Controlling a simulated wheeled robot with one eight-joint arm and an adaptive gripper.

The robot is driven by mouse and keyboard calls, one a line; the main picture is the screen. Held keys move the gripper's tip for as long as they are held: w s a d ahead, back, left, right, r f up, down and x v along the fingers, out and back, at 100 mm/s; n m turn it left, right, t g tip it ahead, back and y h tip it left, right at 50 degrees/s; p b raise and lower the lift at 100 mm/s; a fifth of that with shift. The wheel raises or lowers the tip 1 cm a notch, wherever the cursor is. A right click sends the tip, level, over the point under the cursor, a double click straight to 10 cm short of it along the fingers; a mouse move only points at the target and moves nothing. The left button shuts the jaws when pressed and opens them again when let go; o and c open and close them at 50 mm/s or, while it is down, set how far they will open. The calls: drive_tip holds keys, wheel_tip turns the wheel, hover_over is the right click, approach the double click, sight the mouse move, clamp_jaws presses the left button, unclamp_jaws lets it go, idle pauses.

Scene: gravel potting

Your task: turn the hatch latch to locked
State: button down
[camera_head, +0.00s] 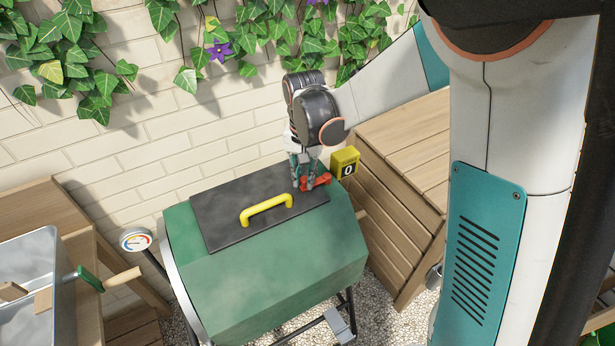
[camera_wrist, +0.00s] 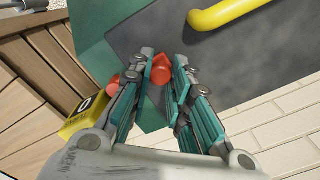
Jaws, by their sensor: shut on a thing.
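The red hatch latch (camera_head: 319,181) sits at the right end of the dark hatch (camera_head: 222,208) on the green drum (camera_head: 270,270). My gripper (camera_head: 303,184) reaches down from above and is shut on the latch. In the wrist view my gripper (camera_wrist: 166,82) has its teal finger pads on both sides of the red latch (camera_wrist: 159,69). Another red part (camera_wrist: 112,82) shows left of the fingers. The fingers hide part of the latch, and I cannot tell its exact turn.
A yellow handle (camera_head: 266,209) stands up from the hatch. A yellow box marked 0 (camera_head: 345,158) is just right of the latch, near a wooden crate (camera_head: 400,150). A dial gauge (camera_head: 135,239) and a grey bin (camera_head: 35,262) are at left. A brick wall is behind.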

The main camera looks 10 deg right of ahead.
drive_tip(key=shift+w+m, duration=0.25)
drive_tip(key=shift+m, duration=0.15)
drive_tip(key=c, duration=1.4)
unclamp_jaws()
drive_tip(key=shift+c, duration=0.2)
wheel_tip(320, 180, up, 12)
